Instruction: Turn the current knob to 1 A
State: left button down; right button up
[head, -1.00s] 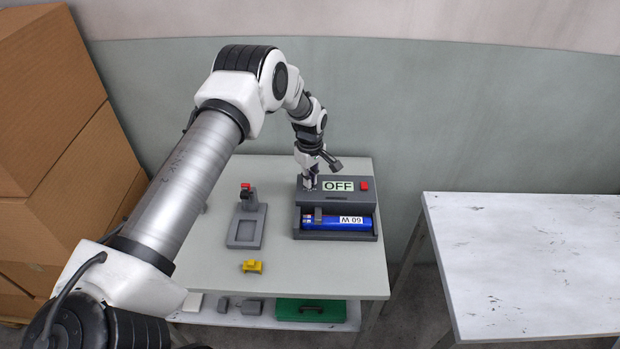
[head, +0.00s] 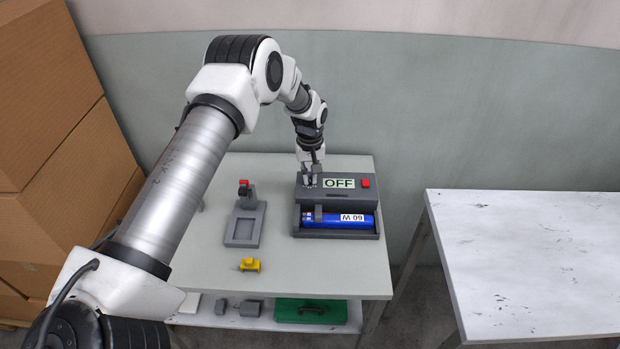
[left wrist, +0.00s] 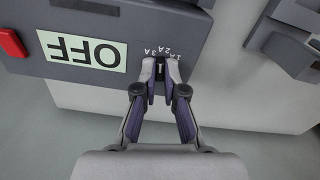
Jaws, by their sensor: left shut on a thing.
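The current knob (left wrist: 160,72) is a small dark knob with a white mark, on the sloped panel of a grey test unit (head: 310,194). My left gripper (head: 309,184) comes down on it from above. In the left wrist view, the left gripper's fingers (left wrist: 161,80) are shut on the knob, one on each side. Small white current labels (left wrist: 162,48), including 2 A and 3 A, curve beside it. I cannot tell which label its mark points to. The display (head: 339,183) reads OFF. My right gripper is not in view.
A red button (head: 366,183) is right of the display. A blue 60 W cylinder (head: 338,221) lies in the unit's front bay. A grey fixture (head: 245,222) and a yellow part (head: 250,265) are on the table. Cardboard boxes (head: 50,120) stand left.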

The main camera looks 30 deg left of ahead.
aim_at(310, 179)
pick_arm(q)
jog(key=m+b, duration=0.1)
jog(key=m, duration=0.4)
jog(key=shift+s+f+m+b, duration=0.1)
jog(key=shift+f+m+b, duration=0.05)
jog(key=shift+m+b, duration=0.15)
jog(key=m+b, duration=0.1)
jog(key=m, duration=0.4)
dwell(0.4)
jog(key=c, duration=1.3)
grip_release()
jog(key=shift+o, duration=0.2)
notch_tip(310, 179, up, 12)
